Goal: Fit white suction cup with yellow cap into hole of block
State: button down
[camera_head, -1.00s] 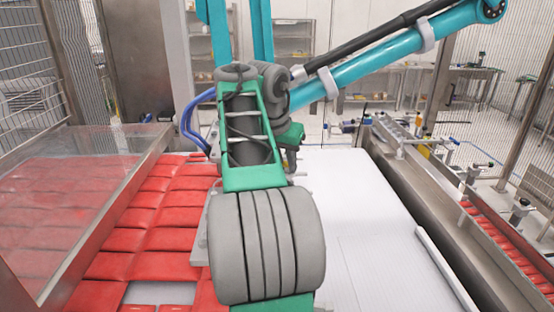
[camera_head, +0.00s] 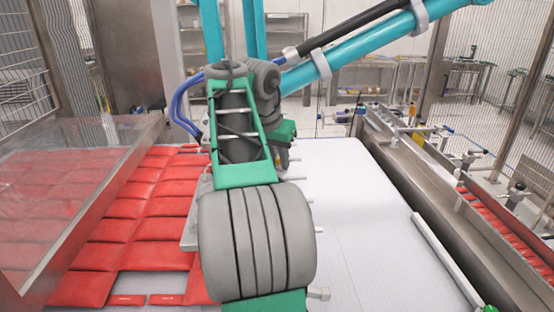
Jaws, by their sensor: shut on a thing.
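My gripper does not show in this view. No white suction cup with a yellow cap can be made out. The picker head (camera_head: 257,240) fills the middle, with a ribbed grey drum and a green frame. A pale plate (camera_head: 189,236) shows at its left side. Small pale stubs stick out on its right, one at the lower right (camera_head: 318,293); I cannot tell whether they are suction cups. No block with a hole can be made out; the drum hides what lies beneath it.
Red packs (camera_head: 160,208) lie in rows on the left. A white ribbed belt (camera_head: 365,230) is bare on the right, beside a metal rail (camera_head: 455,205). A clear guard (camera_head: 70,175) stands at left. Teal arms (camera_head: 370,45) and blue hoses (camera_head: 182,103) cross above.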

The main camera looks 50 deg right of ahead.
jog(key=shift+a+f+b, duration=0.1)
jog(key=shift+f+b, duration=0.7)
jog(key=shift+f, duration=0.2)
jog(key=shift+f+b, duration=1.25)
jog(key=shift+f, duration=0.4)
notch_tip(320, 180, down, 2)
jog(key=shift+f+b, duration=0.2)
jog(key=shift+b, duration=1)
jog(key=c, duration=1.1)
grip_release()
